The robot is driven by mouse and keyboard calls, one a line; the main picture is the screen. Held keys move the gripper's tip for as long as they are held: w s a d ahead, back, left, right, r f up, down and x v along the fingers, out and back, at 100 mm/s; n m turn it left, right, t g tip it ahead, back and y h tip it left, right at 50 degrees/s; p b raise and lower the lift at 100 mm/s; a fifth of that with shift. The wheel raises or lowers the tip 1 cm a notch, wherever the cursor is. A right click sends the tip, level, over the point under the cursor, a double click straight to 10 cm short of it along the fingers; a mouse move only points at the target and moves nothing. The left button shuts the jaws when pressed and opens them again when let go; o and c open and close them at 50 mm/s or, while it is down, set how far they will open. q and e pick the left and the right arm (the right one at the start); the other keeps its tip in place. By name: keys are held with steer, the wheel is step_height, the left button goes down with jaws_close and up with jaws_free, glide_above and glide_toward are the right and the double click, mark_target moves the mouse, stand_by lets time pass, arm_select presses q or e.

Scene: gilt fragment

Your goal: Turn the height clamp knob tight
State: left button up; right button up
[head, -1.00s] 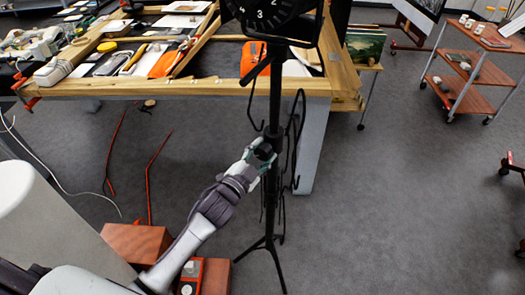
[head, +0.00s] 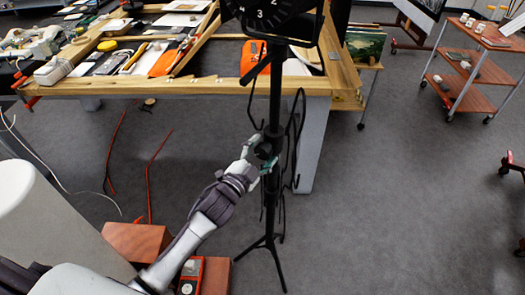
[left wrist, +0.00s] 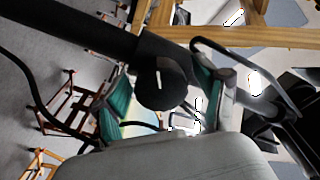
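The height clamp knob (head: 264,151) is small, round and black, on the side of the upright black stand pole (head: 275,105). In the left wrist view the knob (left wrist: 161,84) faces me and shows a short white line, close to upright in the picture. My left gripper (head: 263,154) is at the knob, with its green-padded fingers apart, one on either side. In the left wrist view the left gripper (left wrist: 164,98) looks open around the knob. Whether either pad touches it I cannot tell. My right gripper is not in view.
A black lamp head with a numbered dial (head: 262,14) tops the stand. Black cables (head: 296,125) hang beside the pole. A wooden-edged worktable (head: 205,88) stands just behind. A red-shelved trolley (head: 465,70) is at the right. The floor right of the stand is clear.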

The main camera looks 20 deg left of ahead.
arm_select(q)
steer(key=v, duration=1.2)
stand_by(0.4)
steer(key=s+a+f+n+g+y, duration=0.1)
steer(key=s+f+n+g, duration=0.15)
steer(key=f, duration=0.75)
steer(key=s+a+f+n+g+y, duration=0.1)
steer(key=s+a+f+g, duration=0.15)
steer(key=f, duration=0.85)
steer(key=s+f+n+g+y, duration=0.1)
steer(key=s+f+n+g, duration=0.15)
steer(key=f, duration=0.75)
steer(key=s+f+n+g, duration=0.1)
steer(key=s+f+g, duration=0.2)
steer(key=s+f, duration=0.4)
steer(key=s+f+n+g+y, duration=0.1)
steer(key=s+f+g, duration=0.2)
steer(key=s+f, duration=0.4)
steer(key=s+f+n+g, duration=0.2)
steer(key=s+f, duration=0.5)
steer(key=s, duration=1)
steer(key=shift+s+f+g, duration=0.15)
steer(key=shift+s+g, duration=0.2)
steer(key=shift+g, duration=0.3)
